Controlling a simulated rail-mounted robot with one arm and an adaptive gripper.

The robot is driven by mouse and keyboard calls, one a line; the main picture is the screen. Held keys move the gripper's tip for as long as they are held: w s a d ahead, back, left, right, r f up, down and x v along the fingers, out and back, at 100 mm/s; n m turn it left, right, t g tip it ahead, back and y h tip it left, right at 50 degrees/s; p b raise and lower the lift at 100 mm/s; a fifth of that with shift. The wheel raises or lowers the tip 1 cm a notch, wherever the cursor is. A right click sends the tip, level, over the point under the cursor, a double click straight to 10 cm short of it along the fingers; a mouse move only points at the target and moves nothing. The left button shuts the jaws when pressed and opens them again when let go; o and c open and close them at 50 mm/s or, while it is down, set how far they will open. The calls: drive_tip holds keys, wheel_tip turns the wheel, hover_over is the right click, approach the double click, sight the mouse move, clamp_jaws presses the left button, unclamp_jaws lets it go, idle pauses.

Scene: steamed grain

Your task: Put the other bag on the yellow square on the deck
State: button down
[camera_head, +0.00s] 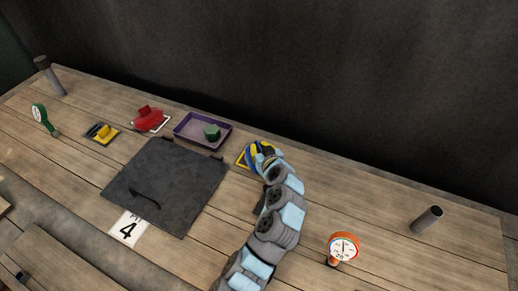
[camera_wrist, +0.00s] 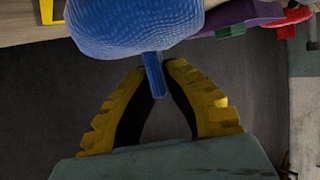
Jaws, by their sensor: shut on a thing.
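The blue bag (camera_wrist: 135,25) is rounded with a narrow neck, and my gripper (camera_wrist: 157,85) is shut on that neck. In the head view the blue bag (camera_head: 251,151) is mostly hidden by my gripper (camera_head: 264,149). It is at the yellow square (camera_head: 241,160), a yellow outline on the deck (camera_head: 310,180); I cannot tell whether the bag touches the deck. A corner of the yellow square also shows at the wrist view's top left (camera_wrist: 46,10), beside the bag. The red bag (camera_head: 148,119) sits on a white square (camera_head: 163,128) farther left.
A purple tray (camera_head: 183,138) with a green object (camera_head: 212,132) stands left of my gripper. A dark panel (camera_head: 170,180) with a handle lies in front. A yellow object (camera_head: 102,132) sits on a small dark tray. An orange dial (camera_head: 343,246) and grey cylinder (camera_head: 427,219) stand right.

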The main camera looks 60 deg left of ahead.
drive_tip(key=shift+w+a+r, duration=0.1)
drive_tip(key=shift+r, duration=0.05)
drive_tip(key=c, duration=1.2)
unclamp_jaws()
drive_tip(key=shift+c, duration=0.2)
drive_tip(key=p+v, duration=0.3)
drive_tip(key=v, duration=0.9)
